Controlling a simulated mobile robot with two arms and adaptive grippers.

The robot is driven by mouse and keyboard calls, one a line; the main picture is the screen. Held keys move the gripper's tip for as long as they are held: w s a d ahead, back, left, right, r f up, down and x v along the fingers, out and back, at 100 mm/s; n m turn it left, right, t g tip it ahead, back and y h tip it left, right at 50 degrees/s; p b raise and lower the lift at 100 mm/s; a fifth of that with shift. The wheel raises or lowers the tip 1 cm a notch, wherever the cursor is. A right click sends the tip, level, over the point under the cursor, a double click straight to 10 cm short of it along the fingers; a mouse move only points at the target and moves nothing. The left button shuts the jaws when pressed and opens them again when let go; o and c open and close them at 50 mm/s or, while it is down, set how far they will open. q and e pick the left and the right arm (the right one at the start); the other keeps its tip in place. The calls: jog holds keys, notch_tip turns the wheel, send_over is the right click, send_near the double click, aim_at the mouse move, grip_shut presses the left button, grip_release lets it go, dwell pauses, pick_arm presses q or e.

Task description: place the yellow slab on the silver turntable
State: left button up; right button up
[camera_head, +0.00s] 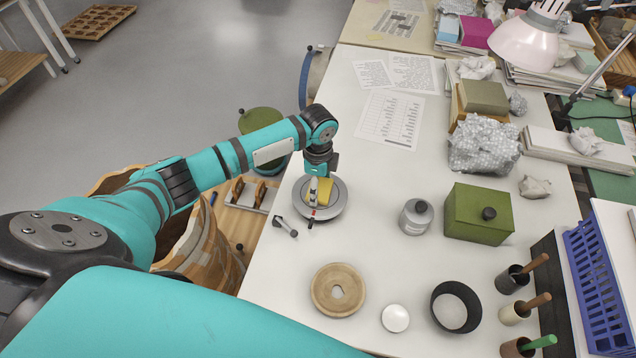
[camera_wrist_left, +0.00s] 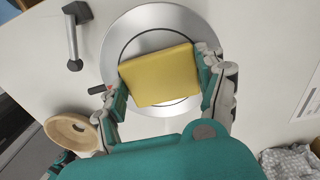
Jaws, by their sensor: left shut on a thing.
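The yellow slab (camera_wrist_left: 160,76) is a small block between the fingers of my left gripper (camera_wrist_left: 161,84), which is shut on it. The silver turntable (camera_wrist_left: 118,42) is a round metal disc directly behind the slab in the left wrist view. In the head view the slab (camera_head: 324,190) appears over the turntable (camera_head: 333,208), with my left gripper (camera_head: 317,192) partly covering it. I cannot tell whether the slab touches the disc. My right gripper is not in view.
A metal handle-like tool (camera_head: 285,227) lies left of the turntable.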

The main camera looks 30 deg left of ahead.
pick_arm(q)
jog(key=shift+f, duration=0.2)
jog(key=o, duration=1.2)
jog(key=shift+c, duration=0.2)
notch_tip(320, 180, up, 12)
jog(key=b, duration=0.1)
jog(key=shift+r, duration=0.1)
